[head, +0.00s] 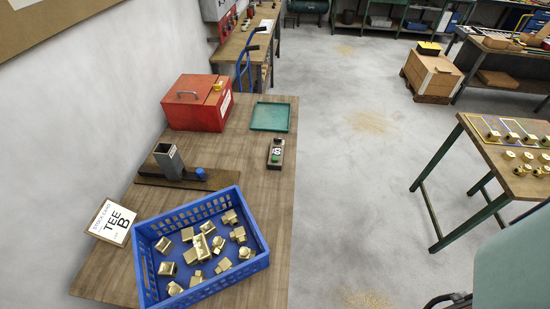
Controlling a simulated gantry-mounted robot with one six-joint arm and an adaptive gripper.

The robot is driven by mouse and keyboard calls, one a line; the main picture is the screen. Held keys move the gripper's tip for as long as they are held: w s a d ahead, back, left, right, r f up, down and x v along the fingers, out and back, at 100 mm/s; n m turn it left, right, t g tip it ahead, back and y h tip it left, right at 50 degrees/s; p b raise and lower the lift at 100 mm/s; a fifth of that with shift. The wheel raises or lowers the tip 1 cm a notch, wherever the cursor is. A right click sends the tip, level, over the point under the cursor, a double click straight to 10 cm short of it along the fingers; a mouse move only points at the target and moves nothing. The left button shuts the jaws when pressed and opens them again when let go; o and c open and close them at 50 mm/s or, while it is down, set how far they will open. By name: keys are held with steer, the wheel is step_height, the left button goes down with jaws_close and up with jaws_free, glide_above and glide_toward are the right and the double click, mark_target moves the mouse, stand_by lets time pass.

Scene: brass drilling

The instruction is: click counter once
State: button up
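The counter (276,146) is a small dark box on the wooden table, near its right edge, in the head view. It has a white display with dark figures too small to read for sure, and a green button (275,158) at its near end. Nothing touches the counter. My gripper is not in view.
A blue crate (262,246) with several brass fittings stands at the near end.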

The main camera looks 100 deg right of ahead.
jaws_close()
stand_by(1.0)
